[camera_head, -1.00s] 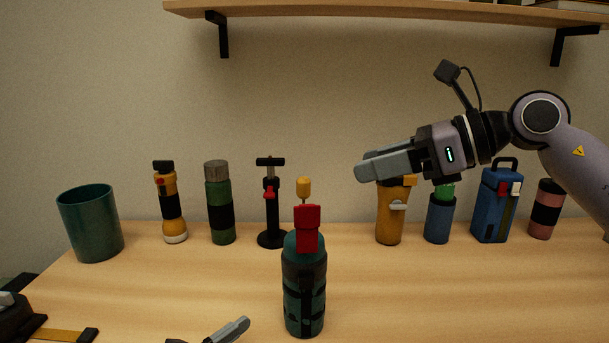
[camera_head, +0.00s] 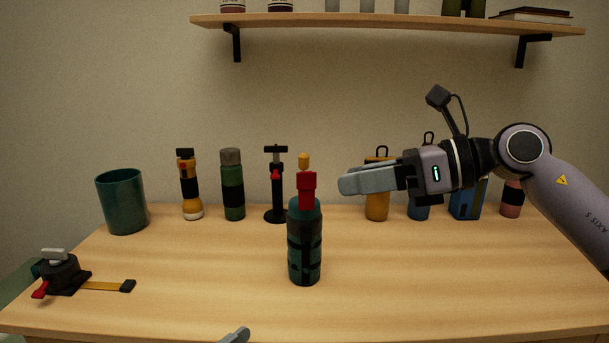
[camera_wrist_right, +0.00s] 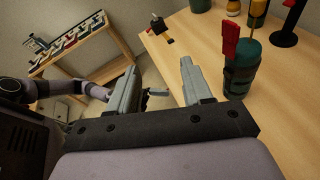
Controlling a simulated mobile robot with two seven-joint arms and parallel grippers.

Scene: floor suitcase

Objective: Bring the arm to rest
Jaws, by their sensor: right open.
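My right gripper (camera_head: 343,184) is raised above the table to the right of a dark green bottle (camera_head: 304,240) with a red top, and points left. In the right wrist view its two fingers (camera_wrist_right: 160,72) are spread apart with nothing between them. The bottle stands upright on the table, apart from the gripper; it also shows in the right wrist view (camera_wrist_right: 241,72). Only a grey fingertip of my left gripper (camera_head: 235,336) shows at the bottom edge of the head view, so its opening is hidden.
On the wooden table (camera_head: 200,270) stand a green cup (camera_head: 122,203), an orange flashlight (camera_head: 190,190), a green flask (camera_head: 233,190) and a black pump (camera_head: 276,190). Several containers stand behind my right arm. A black strap device (camera_head: 62,272) lies front left. A shelf (camera_head: 400,24) hangs above.

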